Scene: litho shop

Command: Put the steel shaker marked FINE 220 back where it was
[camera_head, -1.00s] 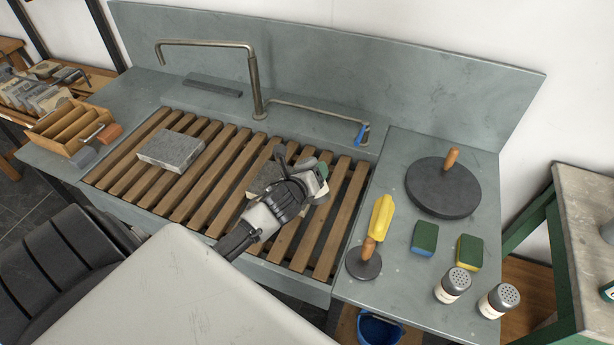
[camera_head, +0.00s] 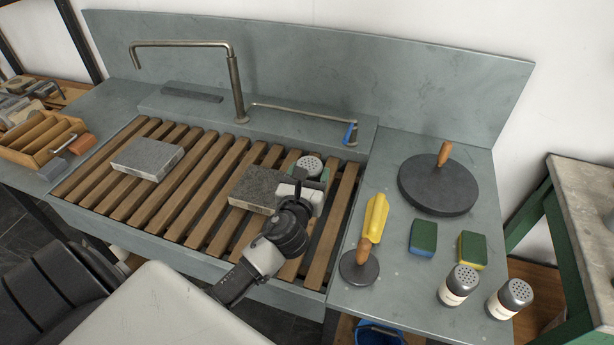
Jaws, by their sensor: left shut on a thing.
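My left gripper (camera_head: 307,186) is shut on a steel shaker (camera_head: 311,165) with a perforated top. It holds the shaker over the wooden slats, at the right end of the dark stone slab. A bit of green shows beside the shaker's top. The gripper hides most of the shaker's body, and I cannot read its marking. Two similar shakers, one (camera_head: 459,284) and another (camera_head: 510,298), stand upright at the front right of the grey worktop (camera_head: 405,285); their labels are too small to read. My right gripper is not in view.
The slatted rack (camera_head: 212,190) also bears a pale stone slab (camera_head: 147,158). A green-and-blue sponge (camera_head: 423,236), a green-and-yellow sponge (camera_head: 472,249), a yellow-handled tool (camera_head: 375,217), a small knobbed disc (camera_head: 359,268) and a large dark disc (camera_head: 440,187) crowd the right worktop.

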